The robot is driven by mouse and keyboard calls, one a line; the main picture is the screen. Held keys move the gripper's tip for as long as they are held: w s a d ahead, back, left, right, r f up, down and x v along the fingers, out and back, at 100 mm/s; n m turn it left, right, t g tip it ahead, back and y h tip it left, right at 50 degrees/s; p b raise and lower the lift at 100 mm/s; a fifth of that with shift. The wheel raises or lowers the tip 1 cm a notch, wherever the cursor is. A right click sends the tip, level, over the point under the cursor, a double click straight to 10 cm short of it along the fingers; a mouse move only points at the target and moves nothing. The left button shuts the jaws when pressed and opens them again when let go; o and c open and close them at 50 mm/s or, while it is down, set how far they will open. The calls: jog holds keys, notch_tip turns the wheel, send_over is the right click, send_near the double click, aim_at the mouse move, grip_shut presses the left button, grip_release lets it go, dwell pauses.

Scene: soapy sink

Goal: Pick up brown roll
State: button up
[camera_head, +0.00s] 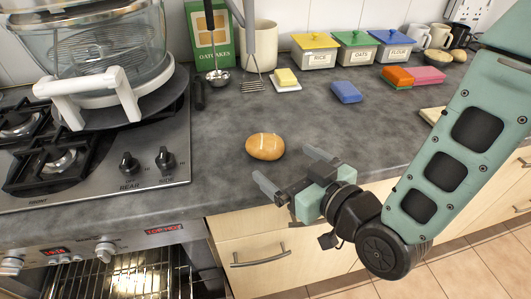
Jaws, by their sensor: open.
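The brown roll (265,146) is a smooth, rounded, golden-brown bun. It lies on the dark grey countertop (235,180) near the front edge, to the right of the hob. My gripper (287,167) is open and empty, with its two fingers spread apart. It is at the counter's front edge, just right of and nearer than the roll, with its fingers pointing toward the counter. The fingers appear apart from the roll. Nothing hides the roll.
The hob (95,175) with a glass-bowled appliance (105,50) stands at left. Behind are butter (286,78), a blue sponge (346,92), colored-lid canisters (355,48) and a green oatcakes box (208,35). A drawer handle (261,258) protrudes below. Counter around the roll is clear.

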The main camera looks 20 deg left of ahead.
aim_at(274, 152)
jog(key=shift+w+p+x, duration=0.25)
jog(key=shift+p+x, duration=0.55)
jog(key=shift+x, duration=2.4)
jog(key=shift+d, duration=0.2)
jog(key=c, duration=1.1)
